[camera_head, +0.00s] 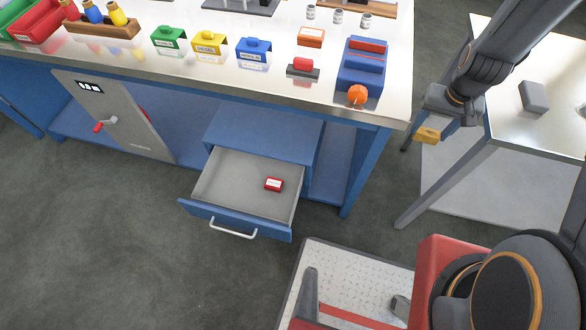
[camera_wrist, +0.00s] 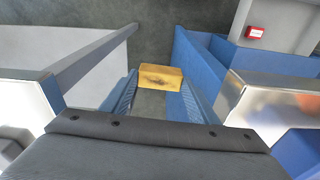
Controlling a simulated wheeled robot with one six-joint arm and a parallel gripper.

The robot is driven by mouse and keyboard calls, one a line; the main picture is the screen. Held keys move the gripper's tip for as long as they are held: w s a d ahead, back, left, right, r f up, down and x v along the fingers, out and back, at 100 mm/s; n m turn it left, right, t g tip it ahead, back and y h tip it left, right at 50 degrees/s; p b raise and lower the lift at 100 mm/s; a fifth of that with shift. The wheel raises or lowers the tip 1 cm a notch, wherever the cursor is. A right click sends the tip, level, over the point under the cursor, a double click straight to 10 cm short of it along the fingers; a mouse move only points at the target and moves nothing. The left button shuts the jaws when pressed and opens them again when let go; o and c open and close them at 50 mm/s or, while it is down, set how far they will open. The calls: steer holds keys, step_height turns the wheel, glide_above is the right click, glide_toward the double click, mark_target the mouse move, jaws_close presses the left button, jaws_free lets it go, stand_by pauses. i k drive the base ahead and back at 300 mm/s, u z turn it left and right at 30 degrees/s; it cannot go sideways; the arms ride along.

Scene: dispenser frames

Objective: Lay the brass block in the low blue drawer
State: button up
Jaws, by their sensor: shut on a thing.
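The brass block (camera_head: 427,136) is in my gripper (camera_head: 432,122), held in the air to the right of the workbench in the head view. In the wrist view the brass block (camera_wrist: 161,77) sits between the two fingers of my gripper (camera_wrist: 155,90), which are shut on it. The low blue drawer (camera_head: 235,205) is pulled open under the bench, left of and lower than my gripper. A small red box with a white label (camera_head: 274,184) lies inside it. The drawer's grey inside (camera_wrist: 272,12) and the red box (camera_wrist: 255,31) show at the wrist view's upper right.
The workbench top (camera_head: 200,78) carries green, yellow and blue bins and a blue device with an orange ball (camera_head: 358,95). A side table (camera_head: 510,100) with a grey block (camera_head: 533,97) stands right. Floor before the drawer is clear.

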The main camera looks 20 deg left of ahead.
mark_target(247, 203)
steer(key=u, duration=0.05)
steer(key=k, duration=0.5)
steer(key=z, duration=1.3)
steer(key=k, duration=0.7)
steer(key=u, duration=1.5)
steer(key=i, duration=0.5)
